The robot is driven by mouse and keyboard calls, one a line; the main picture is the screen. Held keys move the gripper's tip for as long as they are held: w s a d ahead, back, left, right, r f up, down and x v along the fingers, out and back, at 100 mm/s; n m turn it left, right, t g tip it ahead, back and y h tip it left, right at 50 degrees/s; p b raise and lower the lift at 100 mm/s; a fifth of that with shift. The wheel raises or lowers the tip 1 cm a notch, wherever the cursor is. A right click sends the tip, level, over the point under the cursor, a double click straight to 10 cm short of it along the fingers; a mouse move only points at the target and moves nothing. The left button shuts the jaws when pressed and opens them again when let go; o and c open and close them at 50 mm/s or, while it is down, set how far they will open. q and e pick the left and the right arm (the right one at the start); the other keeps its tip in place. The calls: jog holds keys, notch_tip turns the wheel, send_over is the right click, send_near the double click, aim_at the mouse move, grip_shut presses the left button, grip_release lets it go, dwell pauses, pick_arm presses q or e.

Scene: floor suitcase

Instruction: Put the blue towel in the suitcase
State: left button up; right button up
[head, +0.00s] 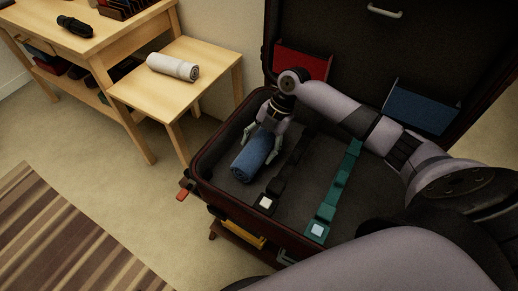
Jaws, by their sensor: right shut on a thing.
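The blue towel (250,163) is rolled up and lies inside the open suitcase (205,165), in its left part near the left wall. My right gripper (262,146) points down over the towel, with its fingers on either side of the roll, and is shut on it. Whether the towel rests fully on the suitcase floor is hard to tell. My right arm reaches in from the right across the suitcase. My left gripper is not in view.
A black strap (285,172) and a green strap (333,192) lie in the suitcase beside the towel. Its raised lid (345,40) has red and blue pockets. A white rolled towel (172,67) lies on a small wooden table (190,88) at left. A striped rug (65,235) covers the floor at lower left.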

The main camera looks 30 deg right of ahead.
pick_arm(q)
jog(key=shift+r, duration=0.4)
pick_arm(e)
jog(key=shift+f, duration=0.55)
jog(key=o, duration=1.3)
jog(key=shift+f, duration=0.1)
jog(key=shift+c, duration=0.2)
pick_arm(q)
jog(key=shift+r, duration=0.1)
pick_arm(e)
jog(key=shift+d+r, duration=0.1)
jog(key=shift+r, duration=0.2)
jog(key=p+v, duration=0.2)
jog(key=v, duration=0.9)
jog(key=shift+d+r, duration=0.2)
jog(key=shift+r, duration=0.05)
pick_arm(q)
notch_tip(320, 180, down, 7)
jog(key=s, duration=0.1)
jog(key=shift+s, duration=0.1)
